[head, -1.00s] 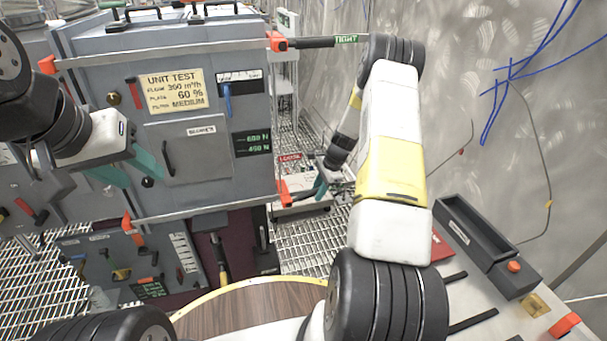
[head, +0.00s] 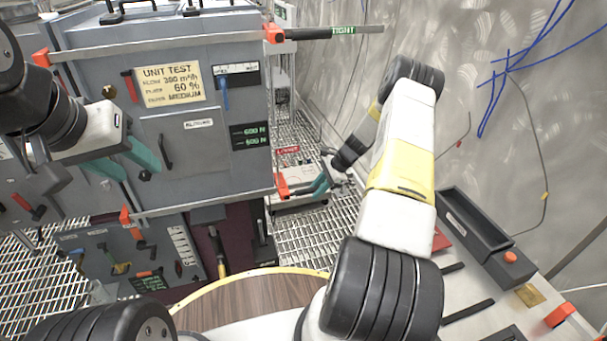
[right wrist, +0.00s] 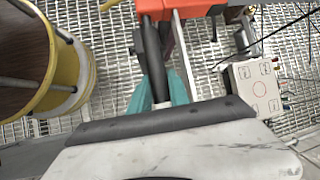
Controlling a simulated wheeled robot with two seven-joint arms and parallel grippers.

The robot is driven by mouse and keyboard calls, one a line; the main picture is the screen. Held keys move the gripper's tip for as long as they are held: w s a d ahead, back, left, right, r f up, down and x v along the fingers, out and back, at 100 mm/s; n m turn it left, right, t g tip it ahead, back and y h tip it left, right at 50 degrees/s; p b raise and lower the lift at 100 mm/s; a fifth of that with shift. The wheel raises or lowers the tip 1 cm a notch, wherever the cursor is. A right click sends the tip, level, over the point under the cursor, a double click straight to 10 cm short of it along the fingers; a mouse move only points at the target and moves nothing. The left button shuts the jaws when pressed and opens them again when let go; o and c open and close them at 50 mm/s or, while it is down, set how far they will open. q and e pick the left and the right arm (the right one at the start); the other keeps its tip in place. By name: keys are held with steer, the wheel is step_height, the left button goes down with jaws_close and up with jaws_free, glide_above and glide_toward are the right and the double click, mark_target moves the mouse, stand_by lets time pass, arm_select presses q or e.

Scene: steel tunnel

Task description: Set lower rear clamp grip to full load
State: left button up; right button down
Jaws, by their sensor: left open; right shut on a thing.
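The lower rear clamp is an orange block (head: 281,187) at the lower right corner of the grey cabinet, with a dark lever pointing right. A small red label (head: 288,151), apparently LOOSE, hangs above it. My right gripper (head: 319,184) is shut on the lever. In the right wrist view its teal fingers (right wrist: 160,92) straddle the dark lever (right wrist: 152,55), below the orange clamp body (right wrist: 161,22). The upper rear clamp (head: 273,34) has its lever pointing right beside a green TIGHT label (head: 343,30). My left gripper (head: 135,160) is open and empty before the cabinet front.
The cabinet (head: 190,135) bears a yellow UNIT TEST sign (head: 171,85) and a green force readout (head: 251,136). A round wooden table (head: 250,296) stands in front. A grey bench with a black tray (head: 478,226) is at right. Grated floor shows beyond the clamp.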

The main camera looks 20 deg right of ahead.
steer(key=c, duration=1.2)
jaws_free()
steer(key=shift+f, duration=0.1)
steer(key=shift+c, duration=0.2)
steer(key=r+h, duration=0.3)
steer(key=shift+w+a+r, duration=0.15)
steer(key=shift+a+r, duration=0.1)
steer(key=shift+a, duration=0.1)
steer(key=r+h, duration=0.1)
steer(key=a+r+h, duration=0.1)
steer(key=h, duration=0.1)
steer(key=shift+r+n, duration=0.2)
steer(key=shift+n, duration=0.1)
steer(key=s+a+r+n, duration=0.1)
steer(key=s+r+n, duration=0.1)
steer(key=r, duration=0.6)
steer(key=s+a+r+n+t, duration=0.1)
steer(key=s+r, duration=0.3)
steer(key=r, duration=0.4)
steer(key=s+a+r+n+y, duration=0.1)
steer(key=s+a+r+n, duration=0.1)
steer(key=r, duration=0.6)
steer(key=shift+s+a+r+n, duration=0.25)
steer(key=shift+s+a+n, duration=0.05)
steer(key=shift+s+a, duration=0.3)
